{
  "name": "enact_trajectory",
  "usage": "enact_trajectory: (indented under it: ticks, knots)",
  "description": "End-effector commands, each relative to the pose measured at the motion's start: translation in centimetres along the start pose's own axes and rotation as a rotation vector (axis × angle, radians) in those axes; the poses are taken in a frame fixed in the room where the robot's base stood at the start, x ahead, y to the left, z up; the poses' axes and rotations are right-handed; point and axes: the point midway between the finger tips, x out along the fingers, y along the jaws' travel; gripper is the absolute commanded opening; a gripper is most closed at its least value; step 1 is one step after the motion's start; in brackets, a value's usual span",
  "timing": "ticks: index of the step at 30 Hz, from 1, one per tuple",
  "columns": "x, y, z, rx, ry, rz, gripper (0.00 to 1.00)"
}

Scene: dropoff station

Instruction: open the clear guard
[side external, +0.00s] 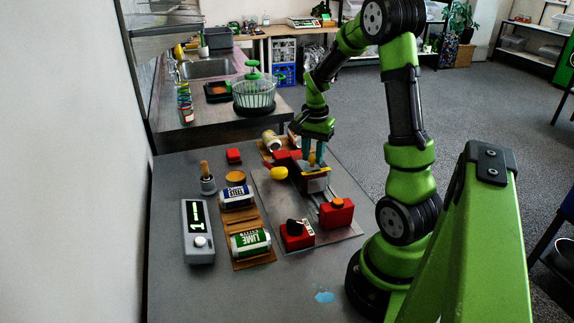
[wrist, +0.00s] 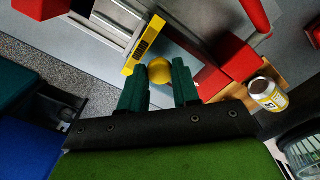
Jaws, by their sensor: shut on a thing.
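My gripper (side external: 316,157) points down over the red-and-grey device on the metal plate, with its teal fingers around a small yellow knob (side external: 311,161). In the wrist view my gripper (wrist: 160,78) has the round yellow knob (wrist: 160,70) between its two fingertips, shut on it. A yellow strip with black marks (wrist: 142,51) lies just beyond the left finger, on the device's edge. The guard's clear panel is hard to make out against the grey device, so I cannot tell whether it is raised. My fingers hide part of the device.
A yellow ball on a red part (side external: 279,174) sticks out left of the device. Two red blocks (side external: 297,236) stand at the plate's front. A green-labelled can (side external: 250,242) lies on a brown holder, with a grey meter (side external: 197,232) to its left. The table's front is mostly clear.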

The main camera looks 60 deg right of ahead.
Motion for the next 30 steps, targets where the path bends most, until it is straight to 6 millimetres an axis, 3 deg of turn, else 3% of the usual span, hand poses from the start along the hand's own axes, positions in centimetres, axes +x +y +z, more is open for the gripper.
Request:
enact_trajectory:
  ticks: [9,10,15,25,30]
  knots:
    - [-0.1,-0.2,-0.3,-0.001,0.005,-0.004,0.0]
    - [-0.2,-0.2,-0.3,-0.001,0.005,-0.004,0.33]
    - [-0.1,-0.2,-0.3,-0.001,0.004,-0.003,0.57]
    - [-0.3,-0.2,-0.2,-0.001,0.002,-0.002,0.57]
    - [-2.5,-0.3,-0.2,-0.001,0.005,-0.005,0.57]
